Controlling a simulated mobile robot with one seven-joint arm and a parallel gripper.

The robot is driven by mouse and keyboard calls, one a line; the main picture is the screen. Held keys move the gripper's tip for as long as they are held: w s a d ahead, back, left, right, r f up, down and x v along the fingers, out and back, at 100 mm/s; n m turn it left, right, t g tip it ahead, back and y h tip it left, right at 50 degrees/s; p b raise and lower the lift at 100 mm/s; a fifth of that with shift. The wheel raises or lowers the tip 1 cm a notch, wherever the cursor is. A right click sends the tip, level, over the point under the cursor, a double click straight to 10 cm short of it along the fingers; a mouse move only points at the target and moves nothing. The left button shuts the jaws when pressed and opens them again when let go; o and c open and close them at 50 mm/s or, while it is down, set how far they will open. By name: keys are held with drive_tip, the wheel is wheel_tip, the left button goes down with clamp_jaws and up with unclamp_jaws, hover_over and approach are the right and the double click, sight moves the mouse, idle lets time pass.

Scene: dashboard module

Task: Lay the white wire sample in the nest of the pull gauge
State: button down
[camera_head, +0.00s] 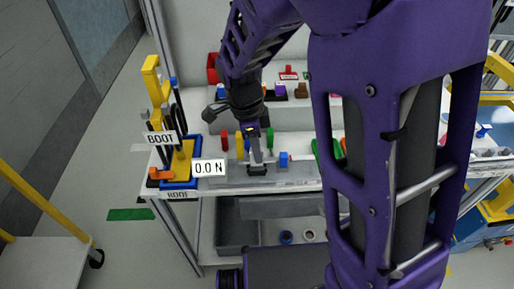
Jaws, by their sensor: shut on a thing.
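My gripper (257,164) points down over the front of the bench, at the grey pull gauge (231,173). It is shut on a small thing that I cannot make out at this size. The gauge has a white readout (209,168) showing 0.0 N at its left and a blue block (283,160) just right of my gripper. The nest is hidden or too small to tell, and my fingertips cover part of the gauge. I cannot make out the white wire sample clearly anywhere.
Red and yellow upright pieces (239,146) stand behind the gauge. A shelf with coloured parts (301,90) is farther back. My purple arm hides the bench's right middle.

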sight(247, 162)
drive_tip(key=shift+f+b, duration=0.85)
drive_tip(key=shift+f, duration=0.4)
drive_tip(key=c, duration=0.7)
unclamp_jaws()
drive_tip(key=shift+r, duration=0.1)
wheel_tip(247, 162, up, 17)
drive_tip(key=a+p, duration=0.2)
drive_tip(key=p, duration=0.1)
drive_tip(key=shift+a+p, duration=0.3)
drive_tip(key=shift+p, duration=0.05)
drive_tip(key=shift+r, duration=0.1)
